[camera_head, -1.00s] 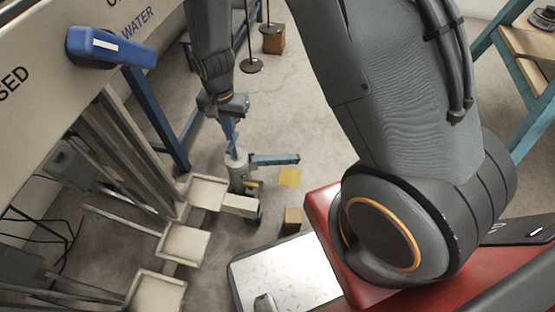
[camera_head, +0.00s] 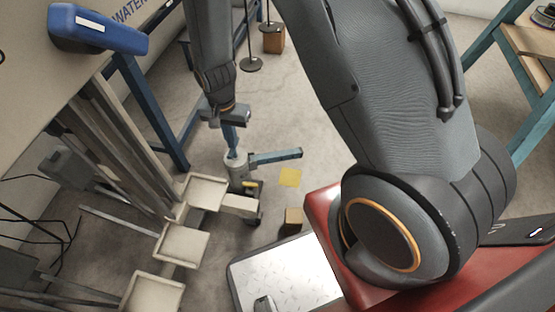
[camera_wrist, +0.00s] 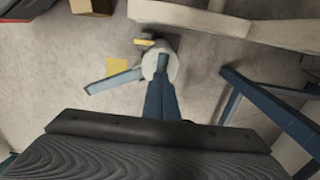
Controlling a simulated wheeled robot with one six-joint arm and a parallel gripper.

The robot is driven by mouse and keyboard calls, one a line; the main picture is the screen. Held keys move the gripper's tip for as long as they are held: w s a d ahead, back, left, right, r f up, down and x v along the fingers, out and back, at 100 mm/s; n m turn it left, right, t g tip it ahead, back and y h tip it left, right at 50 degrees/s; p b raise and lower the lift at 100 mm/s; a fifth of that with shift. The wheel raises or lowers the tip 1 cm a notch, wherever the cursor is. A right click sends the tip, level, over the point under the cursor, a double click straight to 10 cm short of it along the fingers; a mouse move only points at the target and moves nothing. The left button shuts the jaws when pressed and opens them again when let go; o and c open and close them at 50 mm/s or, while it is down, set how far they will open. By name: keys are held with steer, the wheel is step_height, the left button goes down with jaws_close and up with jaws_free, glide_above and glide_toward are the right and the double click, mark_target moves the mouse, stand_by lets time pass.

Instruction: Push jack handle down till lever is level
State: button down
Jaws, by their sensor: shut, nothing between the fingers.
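The jack shows as a pale grey cylinder (camera_head: 237,164) on the floor in the head view, and in the wrist view (camera_wrist: 152,65). A blue bar, which looks like the jack handle (camera_head: 276,157), sticks out to the right of it; in the wrist view the bar (camera_wrist: 112,81) points left. My gripper (camera_head: 231,150) hangs above the jack with narrow blue fingers, shut and empty. Its tips (camera_wrist: 161,64) overlap the cylinder's top in both views; I cannot tell whether they touch. The fingers are apart from the bar's free end.
Pale square trays (camera_head: 182,244) stand to the lower left. A blue box (camera_head: 98,28) and board are at upper left, above a blue frame (camera_head: 150,112). A small wooden block (camera_head: 293,219) and yellow patch (camera_head: 290,177) lie near the jack. Floor beyond is mostly clear.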

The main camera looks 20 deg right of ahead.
steer(key=shift+f, duration=0.3)
steer(key=shift+r, duration=0.1)
step_height(320, 180, up, 9)
steer(key=p, duration=0.7)
steer(key=shift+p, duration=0.35)
